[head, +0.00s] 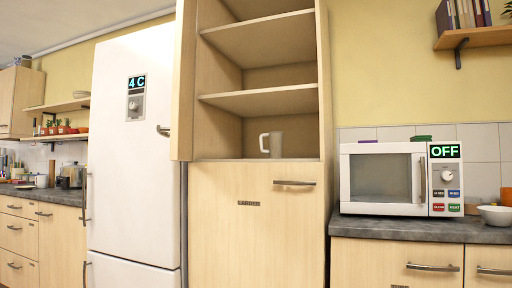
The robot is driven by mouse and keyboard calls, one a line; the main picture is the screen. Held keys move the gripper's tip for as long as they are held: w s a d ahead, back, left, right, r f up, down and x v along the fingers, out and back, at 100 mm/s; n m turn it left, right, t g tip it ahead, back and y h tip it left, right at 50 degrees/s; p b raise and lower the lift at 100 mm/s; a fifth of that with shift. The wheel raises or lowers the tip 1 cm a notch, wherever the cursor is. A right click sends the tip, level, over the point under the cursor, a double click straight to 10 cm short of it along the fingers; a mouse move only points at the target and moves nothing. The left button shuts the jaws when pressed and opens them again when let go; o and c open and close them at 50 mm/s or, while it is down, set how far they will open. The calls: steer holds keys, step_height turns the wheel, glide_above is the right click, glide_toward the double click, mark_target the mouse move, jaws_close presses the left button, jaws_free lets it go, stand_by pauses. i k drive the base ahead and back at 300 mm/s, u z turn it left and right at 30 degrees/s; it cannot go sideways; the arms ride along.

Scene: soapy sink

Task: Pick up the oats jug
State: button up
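A pale jug (276,145) with its handle on the left stands upright on the lowest visible shelf of an open tall cupboard (240,206). It is the only jug I can make out clearly, and no label or contents can be read on it. My gripper is not in view, and nothing is seen touching the jug.
The cupboard's upper door (184,80) stands open at left, beside the white fridge (132,180). Higher shelves (262,101) look empty. A microwave (398,180) showing OFF and a white bowl (495,217) sit on the right counter (400,228).

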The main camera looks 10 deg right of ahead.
mark_target(276, 138)
steer(key=i, duration=1.55)
